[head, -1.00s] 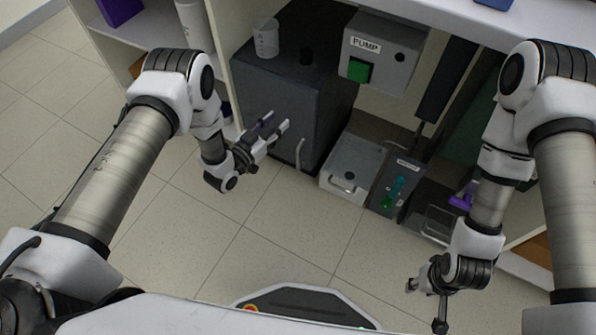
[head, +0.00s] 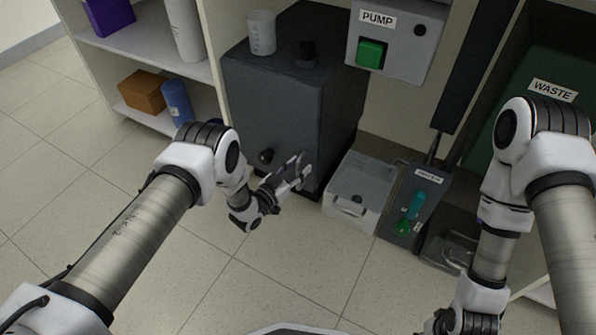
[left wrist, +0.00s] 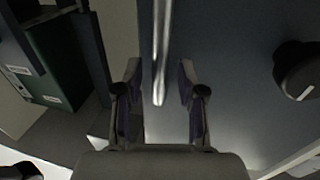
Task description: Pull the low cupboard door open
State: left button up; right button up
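The low cupboard door is the dark grey front (head: 262,108) of a cabinet left of the pump box in the head view. It looks closed. Its vertical bar handle (left wrist: 161,50) shows in the left wrist view, between the two fingers of my left gripper (left wrist: 160,85). The fingers are apart, with a gap on each side of the bar. In the head view my left gripper (head: 297,172) is in front of the door's lower right part and hides most of the handle. My right gripper (head: 438,324) is at the bottom edge, partly cut off.
A black knob (head: 266,156) sticks out of the door left of the handle. A beaker (head: 262,33) stands on the cabinet top. A grey box (head: 357,192) stands on the floor to the right. Open floor lies in front.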

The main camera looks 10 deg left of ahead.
pick_arm(q)
grip_shut()
jog(key=shift+s, duration=0.1)
pick_arm(e)
jog(key=shift+r, duration=0.1)
